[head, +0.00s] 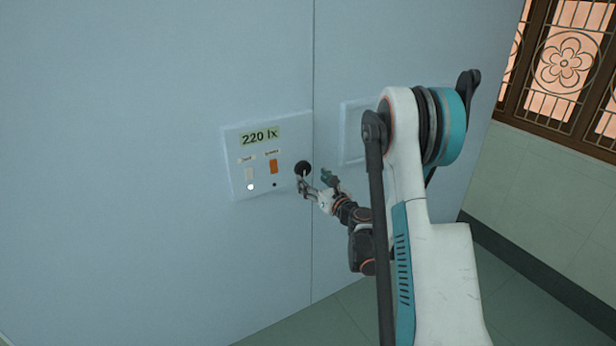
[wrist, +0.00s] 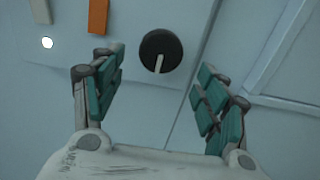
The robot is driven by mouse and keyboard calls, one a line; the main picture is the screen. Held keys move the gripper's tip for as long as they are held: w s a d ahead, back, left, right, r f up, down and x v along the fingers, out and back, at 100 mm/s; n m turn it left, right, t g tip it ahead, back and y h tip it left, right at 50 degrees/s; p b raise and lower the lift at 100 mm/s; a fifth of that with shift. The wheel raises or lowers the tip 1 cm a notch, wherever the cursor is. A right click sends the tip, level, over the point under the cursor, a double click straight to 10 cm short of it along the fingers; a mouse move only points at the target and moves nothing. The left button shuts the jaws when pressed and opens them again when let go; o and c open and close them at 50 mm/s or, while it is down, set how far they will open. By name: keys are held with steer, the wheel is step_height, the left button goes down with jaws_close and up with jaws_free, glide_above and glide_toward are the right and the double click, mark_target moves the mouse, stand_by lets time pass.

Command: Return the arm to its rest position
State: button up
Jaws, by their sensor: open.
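My gripper (head: 315,183) is open at the end of my extended arm, in front of a wall panel. In the wrist view its two teal-padded fingers (wrist: 160,95) stand wide apart with nothing between them. A round black knob (wrist: 161,51) with a pale pointer line shows beyond the fingertips, apart from them. In the head view the knob (head: 302,168) sits at the right edge of the white panel (head: 236,188), and a finger partly overlaps it. My arm reaches in from the lower right, bent at its teal elbow joint.
A framed plate (head: 352,130) is on the wall behind my arm. A lattice window (head: 562,70) is at the upper right.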

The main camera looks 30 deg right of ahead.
steer(key=shift+s, duration=0.9)
